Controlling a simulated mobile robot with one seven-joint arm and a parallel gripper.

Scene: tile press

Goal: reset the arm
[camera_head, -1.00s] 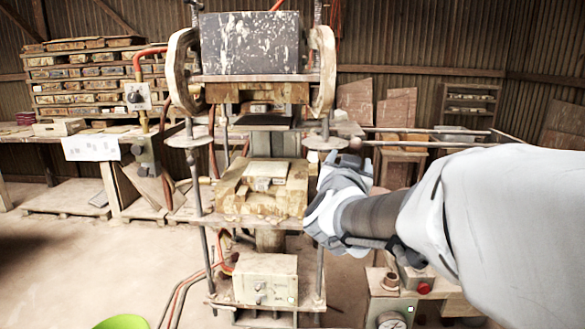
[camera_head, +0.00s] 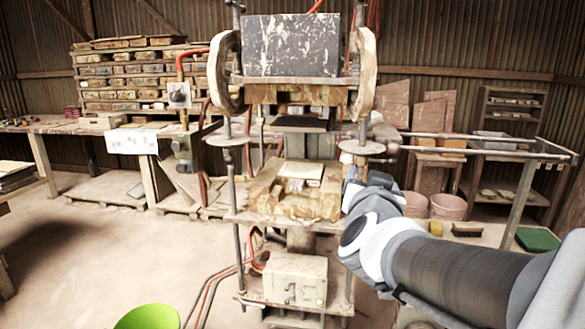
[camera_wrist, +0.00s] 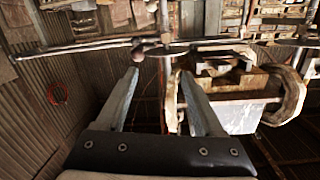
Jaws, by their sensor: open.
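My arm (camera_head: 450,268) reaches in from the lower right in the head view. Its end is just right of the tile press (camera_head: 292,92), beside the press's lower mould (camera_head: 298,190). The fingers are hard to make out there. In the wrist view my gripper (camera_wrist: 160,80) is open, with its two fingers apart and nothing between them. Behind the fingers, the wrist view shows part of the press frame (camera_wrist: 285,95) at right and a horizontal rail (camera_wrist: 80,47) across the top. A light tile-like piece (camera_head: 300,171) lies on the lower mould.
A control box (camera_head: 292,280) sits on the press's low shelf. Pink buckets (camera_head: 447,206) stand behind my arm. A side rail (camera_head: 490,142) runs right of the press. A green bowl-like thing (camera_head: 148,317) is at bottom left. Open floor (camera_head: 100,260) lies to the left.

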